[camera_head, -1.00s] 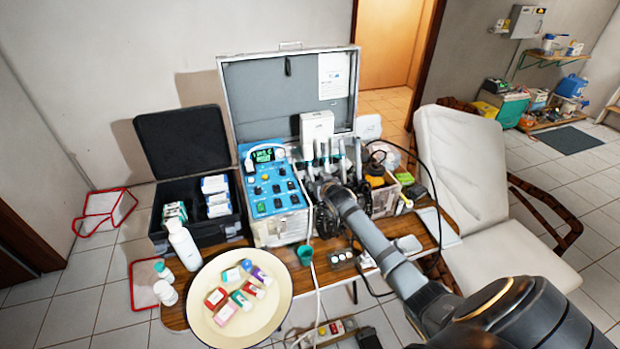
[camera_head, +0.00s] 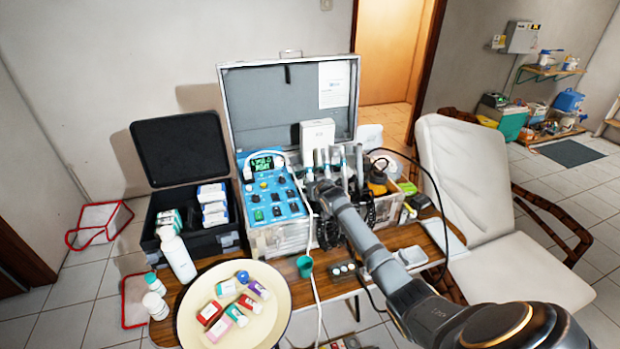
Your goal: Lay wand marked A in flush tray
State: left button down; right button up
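Several upright silver wands with teal bands (camera_head: 341,160) stand in a row beside the blue control unit (camera_head: 275,205). No letter A is readable on any of them. My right arm reaches in from the lower right. My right gripper (camera_head: 326,188) is at the lower front of the wands, overlapping them. Its fingers are small, dark and partly lost against the wands and dark coils, so its opening and any contact are unclear. No tray is clearly identifiable as the flush tray; a flat pale grey panel (camera_head: 443,230) lies at the table's right end. My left gripper is out of view.
A round cream tray (camera_head: 190,318) with several small coloured boxes and a blue-capped item is at the front left. White bottles (camera_head: 178,258) and an open black case (camera_head: 205,240) stand behind it. A small green cup (camera_head: 305,264) and cables lie in front. A padded chair (camera_head: 500,250) stands right.

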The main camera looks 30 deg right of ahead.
aim_at(309, 160)
grip_shut()
jog(key=shift+w+r+p, duration=0.25)
jog(key=shift+r+p, duration=0.2)
jog(key=shift+r, duration=0.15)
jog(key=shift+w+d+r+p, duration=0.1)
jog(key=shift+w+r+p, duration=0.3)
jog(key=shift+r, duration=0.55)
jog(key=shift+w+d+r+p, duration=0.1)
jog(key=shift+w+r+p, duration=0.35)
jog(key=shift+r, duration=0.55)
jog(key=shift+w+d+r+p, duration=0.1)
jog(key=shift+w+r+p, duration=0.15)
jog(key=shift+r+p, duration=0.5)
jog(key=shift+r, duration=0.25)
